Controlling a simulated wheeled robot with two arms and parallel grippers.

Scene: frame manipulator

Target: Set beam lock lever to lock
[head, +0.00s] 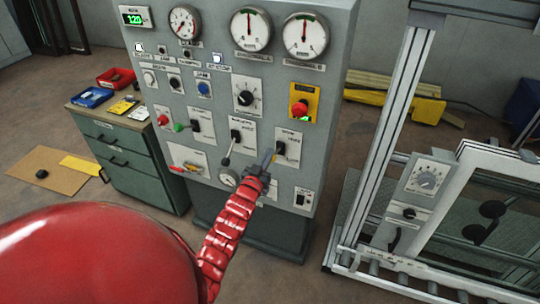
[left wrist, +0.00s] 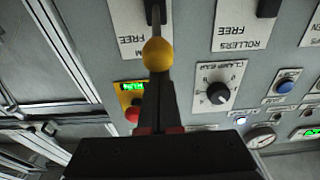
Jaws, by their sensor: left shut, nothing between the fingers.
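The beam lock lever is the rightmost lever on the grey control panel; its black pivot (head: 280,147) sits on a white plate. In the left wrist view its yellow ball knob (left wrist: 158,54) hangs on a grey rod below an upside-down plate (left wrist: 130,28) reading "M" and "FREE". My left gripper (head: 259,171) is at the lower end of this lever in the head view. Its fingers are shut with nothing between them, and the tips (left wrist: 157,78) are right at the knob; I cannot tell whether they touch it. My right gripper is not in view.
A rollers lever (head: 236,136) stands just left of the beam lever. A black clamp dial (head: 245,98) and a red stop button on a yellow plate (head: 303,104) are above. A metal frame (head: 385,150) stands right, a green cabinet (head: 135,160) left. Open floor lies in front.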

